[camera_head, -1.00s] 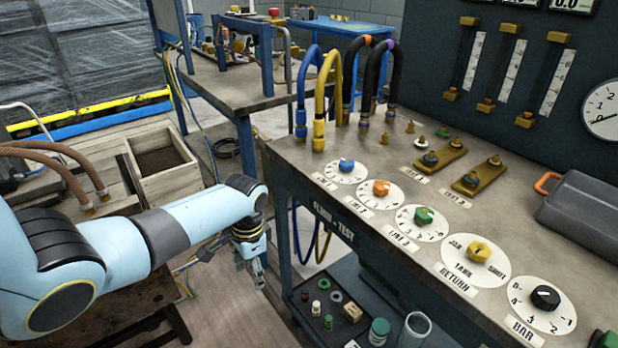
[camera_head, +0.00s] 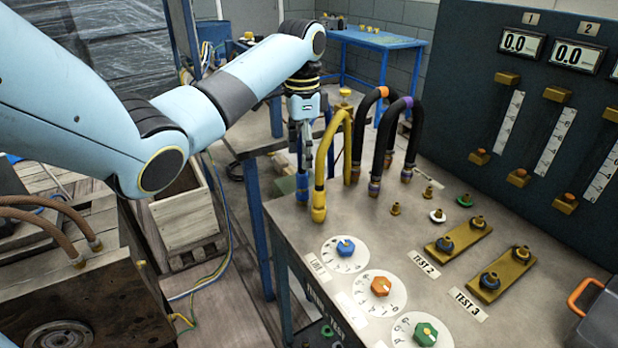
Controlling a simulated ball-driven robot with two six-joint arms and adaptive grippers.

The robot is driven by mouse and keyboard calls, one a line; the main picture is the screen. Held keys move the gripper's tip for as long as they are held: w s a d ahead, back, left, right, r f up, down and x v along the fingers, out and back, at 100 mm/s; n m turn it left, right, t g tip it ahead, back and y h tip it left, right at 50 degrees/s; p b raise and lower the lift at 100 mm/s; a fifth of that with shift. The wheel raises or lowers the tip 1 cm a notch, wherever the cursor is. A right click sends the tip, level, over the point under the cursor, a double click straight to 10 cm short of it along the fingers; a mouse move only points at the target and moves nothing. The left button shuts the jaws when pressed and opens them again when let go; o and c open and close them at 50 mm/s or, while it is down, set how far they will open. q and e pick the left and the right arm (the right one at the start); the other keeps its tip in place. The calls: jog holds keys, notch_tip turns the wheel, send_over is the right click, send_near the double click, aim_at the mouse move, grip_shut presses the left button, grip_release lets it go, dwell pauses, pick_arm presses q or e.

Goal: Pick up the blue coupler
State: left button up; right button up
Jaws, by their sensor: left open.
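The blue coupler (camera_head: 302,188) stands upright on the bench top near its left back edge, at the end of a blue hose. My gripper hides most of that hose. My left gripper (camera_head: 306,148) points down in front of the hose, above the coupler. It is open, and I cannot tell whether its fingers touch the hose. The right gripper is out of view.
A yellow hose (camera_head: 322,165) stands close on the right, with black hoses (camera_head: 361,135) beyond it. Dials with blue (camera_head: 345,246), orange (camera_head: 381,286) and green (camera_head: 426,333) knobs lie nearer. The dark gauge panel (camera_head: 450,90) rises at the back right.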

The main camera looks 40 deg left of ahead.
aim_at(302, 172)
pick_arm(q)
notch_tip(302, 172, down, 3)
jog(key=shift+s, duration=0.1)
notch_tip(302, 172, down, 4)
jog(key=shift+a+f, duration=0.1)
jog(key=shift+f, duration=0.45)
jog(key=shift+c, duration=0.7)
jog(key=c, duration=0.5)
jog(key=shift+r, duration=0.1)
grip_shut()
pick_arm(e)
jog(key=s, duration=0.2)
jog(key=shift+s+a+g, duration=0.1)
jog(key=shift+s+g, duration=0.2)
